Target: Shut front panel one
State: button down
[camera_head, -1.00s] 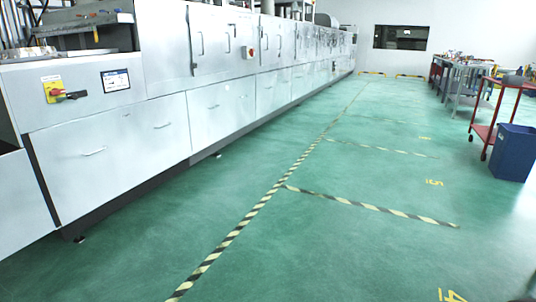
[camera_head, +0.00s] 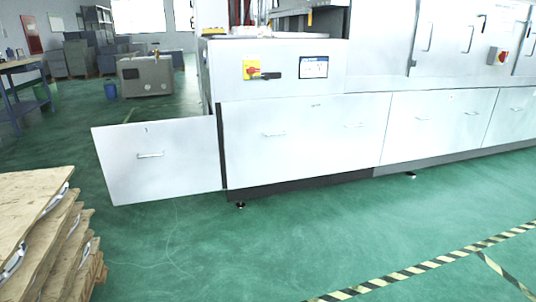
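A white panel (camera_head: 160,172) with a small mark like a 1 near its top and a bar handle (camera_head: 150,155) stands at the left end of the long white machine (camera_head: 300,85). It reaches out past the machine's left corner, with floor visible behind it, and looks swung open with its right edge at the machine. The neighbouring lower front panel (camera_head: 300,140), with two handles, sits flush in the machine front. My gripper is not in view.
Stacked wooden boards (camera_head: 45,230) stand at the lower left, with green floor between them and the panel. A workbench (camera_head: 25,85) and a grey cabinet (camera_head: 145,75) are behind. Striped tape (camera_head: 430,265) crosses the open floor at lower right.

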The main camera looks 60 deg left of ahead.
aim_at(160, 159)
jog(key=u, duration=2.2)
jog(key=i, duration=1.1)
jog(key=u, duration=1.65)
jog(key=i, duration=1.75)
jog(key=z, duration=1)
jog(key=i, duration=0.3)
jog(key=z, duration=0.3)
